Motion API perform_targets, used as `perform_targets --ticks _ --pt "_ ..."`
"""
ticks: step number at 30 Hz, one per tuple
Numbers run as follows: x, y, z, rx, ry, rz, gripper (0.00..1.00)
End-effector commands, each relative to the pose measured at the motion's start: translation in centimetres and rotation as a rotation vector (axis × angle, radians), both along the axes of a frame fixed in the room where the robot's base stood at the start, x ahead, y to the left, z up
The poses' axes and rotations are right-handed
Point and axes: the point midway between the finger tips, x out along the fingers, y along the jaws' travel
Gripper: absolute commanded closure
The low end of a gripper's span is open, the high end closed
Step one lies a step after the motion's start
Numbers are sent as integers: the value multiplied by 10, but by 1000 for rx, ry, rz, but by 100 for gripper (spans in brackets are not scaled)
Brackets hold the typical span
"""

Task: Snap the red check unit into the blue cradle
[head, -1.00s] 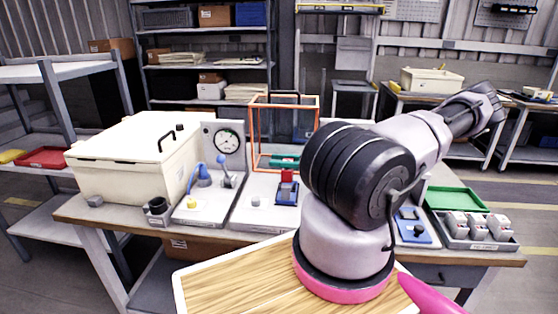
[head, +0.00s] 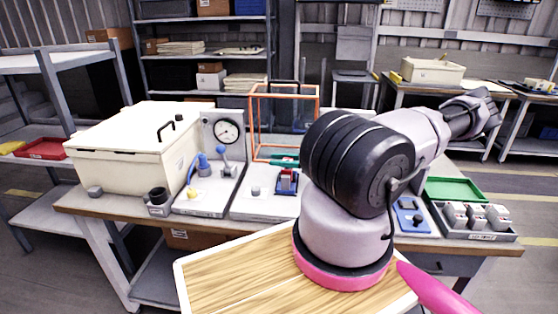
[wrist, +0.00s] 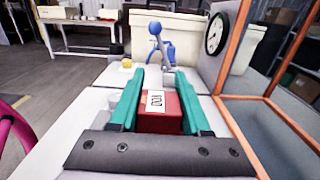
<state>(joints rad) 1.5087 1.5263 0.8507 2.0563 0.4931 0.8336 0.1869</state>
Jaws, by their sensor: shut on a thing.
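The red check unit (wrist: 172,122) has a white label and sits between the two teal fingers of my gripper (wrist: 160,74) in the wrist view. My gripper is shut on it. In the head view the red unit (head: 287,180) is down at the blue cradle (head: 288,190), which stands on a pale base plate. A teal part of my gripper (head: 285,161) shows just above and behind it; the rest is hidden by my arm. The unit appears to be within the cradle's outline, but I cannot tell whether it is fully seated. The cradle is hidden in the wrist view.
An orange frame (head: 252,125) stands close behind the cradle. To its left are a gauge (head: 228,131), blue-knobbed levers and a cream box (head: 125,155). A grey tray (head: 482,235) with white blocks and a green tray (head: 455,190) lie right.

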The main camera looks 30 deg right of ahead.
Motion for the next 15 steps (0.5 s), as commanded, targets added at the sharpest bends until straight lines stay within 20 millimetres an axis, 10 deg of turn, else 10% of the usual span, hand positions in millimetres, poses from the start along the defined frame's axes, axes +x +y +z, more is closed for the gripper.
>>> perform_targets --ticks 15 --pt "0 0 -8 1 1 1 100"
